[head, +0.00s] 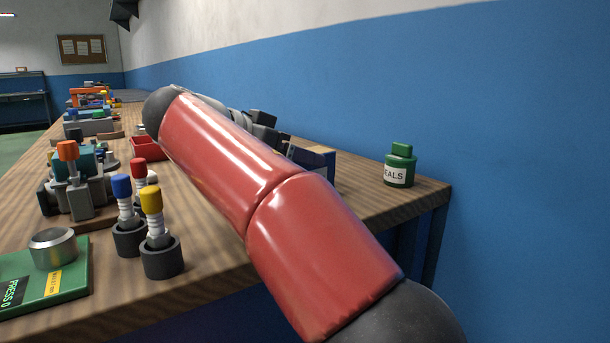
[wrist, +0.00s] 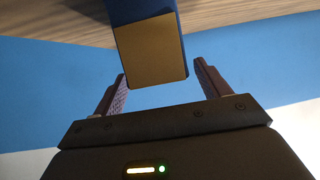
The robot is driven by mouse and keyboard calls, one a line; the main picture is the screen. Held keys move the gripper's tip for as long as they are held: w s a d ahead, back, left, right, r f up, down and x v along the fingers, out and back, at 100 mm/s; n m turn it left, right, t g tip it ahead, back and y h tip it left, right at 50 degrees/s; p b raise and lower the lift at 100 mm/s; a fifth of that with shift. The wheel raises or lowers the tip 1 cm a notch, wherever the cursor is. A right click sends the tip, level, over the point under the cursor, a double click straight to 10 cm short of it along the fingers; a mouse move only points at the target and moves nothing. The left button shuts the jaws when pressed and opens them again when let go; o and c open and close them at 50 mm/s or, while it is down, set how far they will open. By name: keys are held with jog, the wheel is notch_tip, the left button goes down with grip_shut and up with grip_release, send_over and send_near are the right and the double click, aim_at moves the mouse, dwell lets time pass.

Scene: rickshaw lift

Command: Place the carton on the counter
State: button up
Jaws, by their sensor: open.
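The carton (wrist: 152,52) has a tan face and blue sides. In the wrist view it reaches down from the top edge, against the wooden counter (wrist: 225,14), with its near end between my fingertips. My gripper (wrist: 158,82) is open, with a gap on each side of the carton. In the head view, a blue and tan box (head: 328,168), apparently the carton, shows beside my red arm on the wooden counter (head: 385,207). My arm hides much of it and most of my gripper there.
A green "EALS" jar (head: 400,167) stands near the counter's right end, by the blue wall. Yellow-topped (head: 160,240) and blue-topped (head: 124,215) parts in dark cups, a green panel (head: 50,278) and a red tray (head: 147,148) lie left of my arm.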

aim_at(327, 171)
jog(key=shift+x, duration=1.4)
jog(key=shift+w+a, duration=0.1)
jog(key=c, duration=1.4)
jog(key=shift+o, duration=0.2)
